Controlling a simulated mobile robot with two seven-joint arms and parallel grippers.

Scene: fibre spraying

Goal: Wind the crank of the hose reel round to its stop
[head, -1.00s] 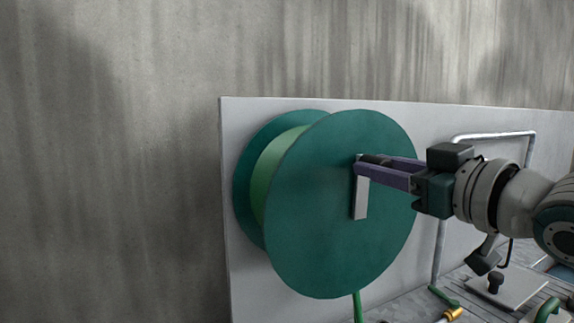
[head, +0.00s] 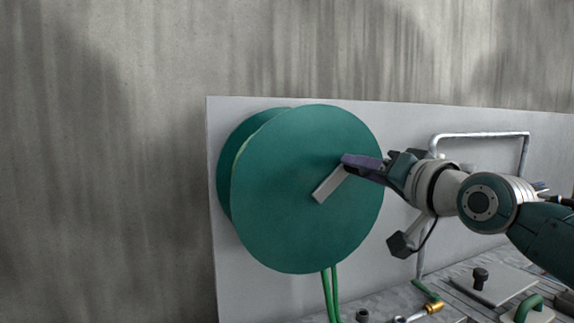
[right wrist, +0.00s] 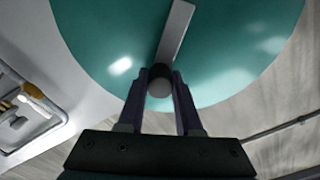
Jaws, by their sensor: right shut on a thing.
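The hose reel (head: 290,220) is a large teal drum on a pale board, its round face toward me. Its grey crank arm (head: 329,186) points up and to the right from the middle of the face. My right gripper (head: 346,165) is at the outer end of the crank. In the right wrist view the crank arm (right wrist: 175,35) runs up from a dark round knob (right wrist: 160,81). My right gripper's fingers (right wrist: 160,85) are shut on this crank knob, one on each side. My left gripper is in neither view.
Green hose (head: 330,295) hangs below the reel. A pale pipe frame (head: 480,134) stands right of the reel. On the bench lie a brass-ended nozzle (head: 432,308), a plate with a dark knob (head: 481,277) and a green handle (head: 528,306). The wall at left is bare.

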